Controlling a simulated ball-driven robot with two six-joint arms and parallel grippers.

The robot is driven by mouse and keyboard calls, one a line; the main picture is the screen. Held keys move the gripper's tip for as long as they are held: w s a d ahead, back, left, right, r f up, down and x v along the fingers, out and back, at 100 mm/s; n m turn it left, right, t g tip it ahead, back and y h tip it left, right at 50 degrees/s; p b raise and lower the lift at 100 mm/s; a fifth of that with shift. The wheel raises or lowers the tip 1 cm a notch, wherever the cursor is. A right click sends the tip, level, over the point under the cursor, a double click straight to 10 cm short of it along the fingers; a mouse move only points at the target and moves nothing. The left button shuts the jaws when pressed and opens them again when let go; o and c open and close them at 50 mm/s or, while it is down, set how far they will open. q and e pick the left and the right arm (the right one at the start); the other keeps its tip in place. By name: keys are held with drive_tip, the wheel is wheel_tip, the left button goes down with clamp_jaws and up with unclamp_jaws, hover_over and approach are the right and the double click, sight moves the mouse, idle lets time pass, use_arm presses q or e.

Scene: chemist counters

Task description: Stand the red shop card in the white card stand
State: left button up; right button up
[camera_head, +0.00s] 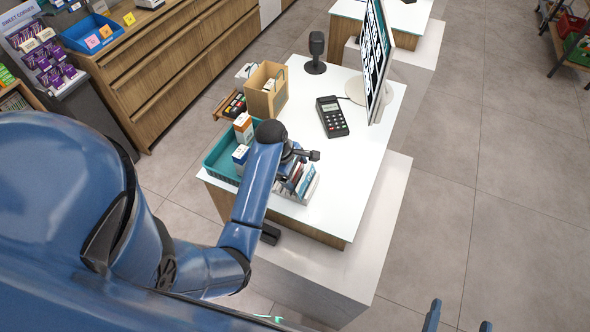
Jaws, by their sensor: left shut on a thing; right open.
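My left gripper (305,156), dark, is at the near part of the white counter. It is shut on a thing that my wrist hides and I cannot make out. Just below it in the picture is a low white holder (309,190) with several thin upright pieces (294,178), blue, red and white. I cannot tell whether this is the card stand, nor whether the gripper touches it. I cannot single out the red shop card. My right gripper (459,321) is open and empty at the bottom right, over the floor; only its blue fingertips show.
On the white counter (352,165) are a card reader (332,116), a monitor (374,55), a black scanner on a stand (316,54) and a tan box (266,91). A teal tray (219,160) with small cartons (243,128) is left of my arm. The counter's right side is clear.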

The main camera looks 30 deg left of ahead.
use_arm(q)
drive_tip(key=shift+f, duration=0.6)
use_arm(e)
drive_tip(key=shift+f, duration=0.1)
idle(0.3)
use_arm(q)
drive_tip(key=o, duration=0.7)
drive_tip(key=shift+o, duration=0.2)
drive_tip(key=shift+r, duration=0.1)
